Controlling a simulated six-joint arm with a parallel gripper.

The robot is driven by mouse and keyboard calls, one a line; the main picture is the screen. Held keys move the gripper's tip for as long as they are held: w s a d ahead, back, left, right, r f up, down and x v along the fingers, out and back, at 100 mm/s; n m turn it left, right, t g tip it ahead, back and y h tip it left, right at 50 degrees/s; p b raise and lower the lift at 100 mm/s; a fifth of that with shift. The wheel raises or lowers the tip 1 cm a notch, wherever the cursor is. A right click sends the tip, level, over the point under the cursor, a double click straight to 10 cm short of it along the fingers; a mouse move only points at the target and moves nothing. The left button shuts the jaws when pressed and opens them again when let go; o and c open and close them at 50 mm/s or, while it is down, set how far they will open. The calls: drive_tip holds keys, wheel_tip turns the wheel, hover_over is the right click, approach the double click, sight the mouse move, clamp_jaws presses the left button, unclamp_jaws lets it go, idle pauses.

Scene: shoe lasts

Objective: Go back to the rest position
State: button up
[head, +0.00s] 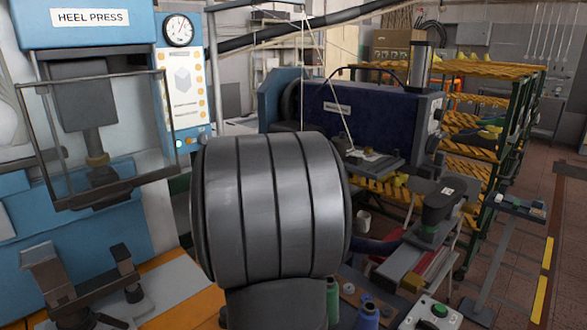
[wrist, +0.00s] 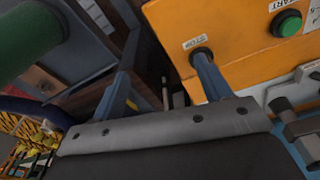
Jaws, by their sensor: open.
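My gripper (wrist: 165,68) shows in the wrist view, with its two blue-grey fingers spread apart and no object visible between them. The right finger's tip overlaps the face of an orange box (wrist: 235,65), beside a small label; whether it touches cannot be told. A green button (wrist: 287,23) with a START label is on the same box, right of the fingers. In the head view a large dark grey ribbed part of my own arm fills the middle, and my gripper does not show there.
The blue heel press (head: 100,25) stands at left with a guard frame. Behind my arm is a dark blue machine (head: 375,120). Yellow-shelved racks (head: 490,110) stand at right. A control box with a green button (head: 438,312) is at the lower right. Open floor (head: 563,215) shows at far right.

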drive_tip(key=w+d+f+m, duration=0.1)
drive_tip(key=w+d, duration=0.1)
drive_tip(key=d, duration=0.1)
drive_tip(key=w+d+f+m, duration=0.1)
drive_tip(key=w+d, duration=0.2)
drive_tip(key=d, duration=0.1)
drive_tip(key=w+d+f+m, duration=0.1)
drive_tip(key=w+d+m, duration=0.1)
drive_tip(key=d, duration=0.1)
drive_tip(key=shift+w+d+f, duration=0.15)
drive_tip(key=shift+w+d, duration=0.15)
drive_tip(key=shift+a, duration=0.1)
drive_tip(key=s+a+r+n, duration=0.2)
drive_tip(key=s+a+n, duration=0.1)
drive_tip(key=s+a, duration=0.4)
drive_tip(key=s+a+r+n, duration=0.3)
drive_tip(key=s+a+n, duration=0.1)
drive_tip(key=s+a, duration=0.3)
drive_tip(key=shift+a, duration=0.75)
drive_tip(key=shift+w+f, duration=0.1)
